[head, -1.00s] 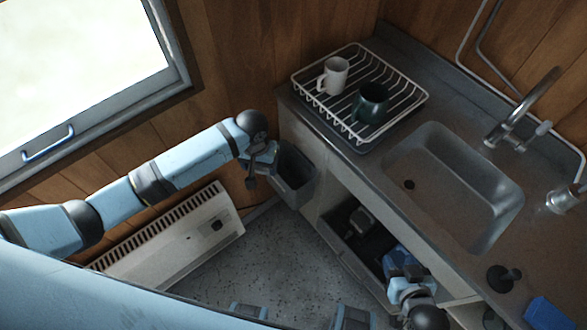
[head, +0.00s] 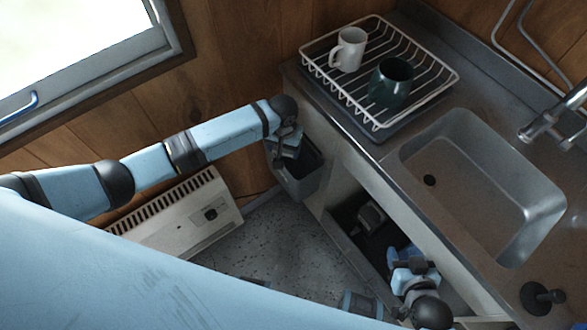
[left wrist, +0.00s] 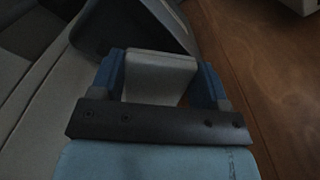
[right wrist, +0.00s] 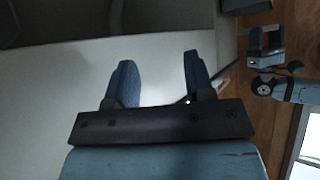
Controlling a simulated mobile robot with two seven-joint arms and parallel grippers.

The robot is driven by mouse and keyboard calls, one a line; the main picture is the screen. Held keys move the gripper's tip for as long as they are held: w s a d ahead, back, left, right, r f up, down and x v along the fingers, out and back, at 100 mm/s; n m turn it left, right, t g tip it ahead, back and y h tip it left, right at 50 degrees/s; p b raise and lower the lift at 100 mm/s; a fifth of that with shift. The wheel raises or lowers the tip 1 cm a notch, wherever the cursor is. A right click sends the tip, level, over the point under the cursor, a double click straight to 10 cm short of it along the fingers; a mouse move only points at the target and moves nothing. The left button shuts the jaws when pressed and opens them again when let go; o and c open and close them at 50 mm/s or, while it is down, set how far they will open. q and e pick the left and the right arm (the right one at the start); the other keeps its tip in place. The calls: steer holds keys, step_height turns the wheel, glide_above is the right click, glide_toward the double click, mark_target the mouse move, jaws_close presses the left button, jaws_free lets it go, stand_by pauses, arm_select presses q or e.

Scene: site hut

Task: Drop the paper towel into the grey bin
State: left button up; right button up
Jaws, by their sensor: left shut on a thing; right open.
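The grey bin (head: 303,186) is at the near left end of the sink unit, low down, with its opening facing up. My left gripper (head: 287,150) is at the bin's opening, covering part of it. In the left wrist view my left gripper (left wrist: 160,80) is shut on a pale grey-white block, the paper towel (left wrist: 160,68). The bin (left wrist: 100,35) shows dark just beyond it there. My right gripper (head: 393,258) is low at the front of the unit. In the right wrist view it is open and empty (right wrist: 160,82).
A wire dish rack (head: 345,92) with a white mug (head: 348,50) and a dark green mug (head: 391,82) stands on the counter, beside the sink (head: 480,180). A white heater (head: 175,215) is along the wall. An open shelf (head: 375,225) holds dark items.

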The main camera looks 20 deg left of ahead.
arm_select(q)
steer(key=shift+f, duration=0.55)
steer(key=o, duration=1)
arm_select(e)
steer(key=shift+w+a+r, duration=0.1)
steer(key=shift+w+a, duration=0.1)
steer(key=shift+w, duration=0.15)
arm_select(q)
steer(key=shift+r, duration=0.1)
arm_select(e)
steer(key=shift+s+f, duration=0.1)
steer(key=shift+f, duration=0.1)
arm_select(q)
steer(key=shift+r, duration=0.35)
step_height(320, 180, up, 13)
steer(key=shift+p, duration=0.5)
arm_select(e)
steer(key=shift+d+r, duration=0.1)
steer(key=shift+r, duration=0.5)
